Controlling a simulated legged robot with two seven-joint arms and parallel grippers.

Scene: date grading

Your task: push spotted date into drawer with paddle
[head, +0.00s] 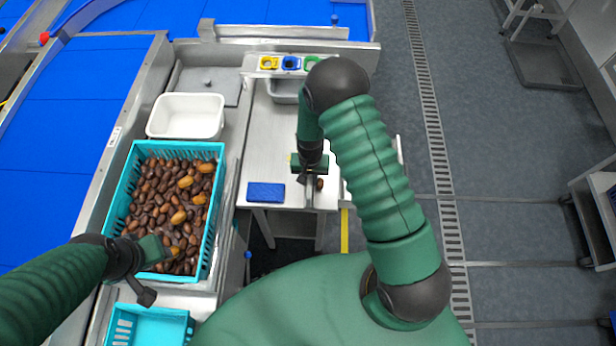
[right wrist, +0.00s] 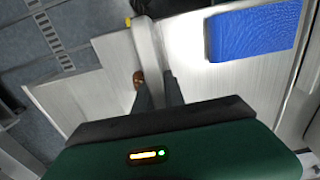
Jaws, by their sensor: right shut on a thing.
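The spotted date (head: 319,184) is a small brown oval on the steel table (head: 270,135), just right of the paddle in the head view. The paddle, a pale grey strip (right wrist: 147,40), is between the fingers of my right gripper (head: 311,178), which is shut on it low over the table. In the right wrist view the date (right wrist: 138,79) lies close beside the left-hand finger; I cannot tell whether it touches the paddle. A drawer is not clearly visible; my right arm covers part of the table's right side. My left gripper (head: 150,262) is over the date crate, its fingers unclear.
A turquoise crate (head: 222,165) full of dates stands left, with a white tub (head: 187,115) behind it and another turquoise crate (head: 150,326) in front. A blue pad (head: 266,192) lies left of the paddle. Yellow, blue and green cups (head: 291,63) line the table's back.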

